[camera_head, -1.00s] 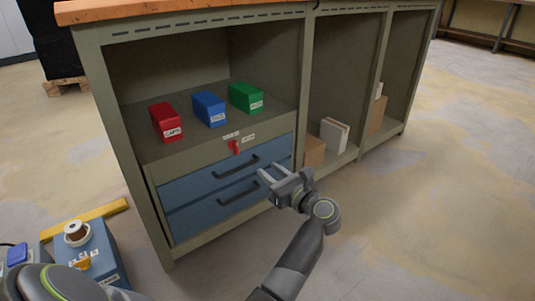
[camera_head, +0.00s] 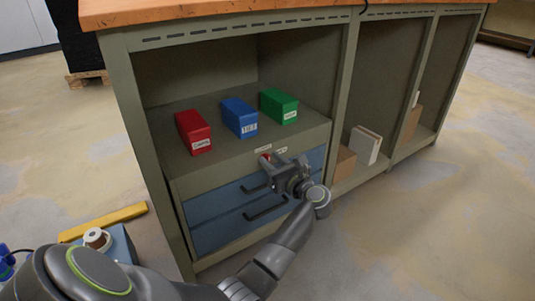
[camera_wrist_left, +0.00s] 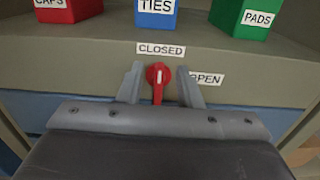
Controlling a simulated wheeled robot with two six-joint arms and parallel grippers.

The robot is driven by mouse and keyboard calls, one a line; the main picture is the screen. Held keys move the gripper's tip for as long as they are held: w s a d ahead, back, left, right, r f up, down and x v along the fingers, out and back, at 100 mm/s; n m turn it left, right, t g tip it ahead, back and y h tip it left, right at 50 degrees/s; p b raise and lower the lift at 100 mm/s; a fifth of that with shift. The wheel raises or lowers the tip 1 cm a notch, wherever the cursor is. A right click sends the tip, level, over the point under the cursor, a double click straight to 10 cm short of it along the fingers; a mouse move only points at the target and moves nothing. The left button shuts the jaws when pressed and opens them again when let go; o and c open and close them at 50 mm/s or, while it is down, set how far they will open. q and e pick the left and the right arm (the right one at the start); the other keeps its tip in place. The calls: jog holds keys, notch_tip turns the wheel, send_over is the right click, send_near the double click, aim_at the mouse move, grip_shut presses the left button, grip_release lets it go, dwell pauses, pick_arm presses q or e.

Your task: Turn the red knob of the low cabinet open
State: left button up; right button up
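The red knob (camera_wrist_left: 158,75) sits on the front of the cabinet's shelf edge, above the drawers. In the left wrist view its white mark points up toward the CLOSED label (camera_wrist_left: 161,49); the OPEN label (camera_wrist_left: 208,79) is to its right, partly covered by a finger. A bit of the knob shows in the head view (camera_head: 265,156). My left gripper (camera_head: 273,160) is open, with one finger on each side of the knob and a visible gap on both sides in the left wrist view (camera_wrist_left: 159,78). My right gripper is not in view.
Red (camera_head: 194,132), blue (camera_head: 240,118) and green (camera_head: 279,106) boxes stand on the shelf above the knob. Two blue drawers with black handles (camera_head: 266,208) lie below. A white item (camera_head: 366,145) and cardboard boxes are in the bays to the right. The floor at right is clear.

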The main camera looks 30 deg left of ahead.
pick_arm(q)
jog(key=shift+w+a, duration=0.15)
jog(key=shift+a, duration=0.3)
grip_shut()
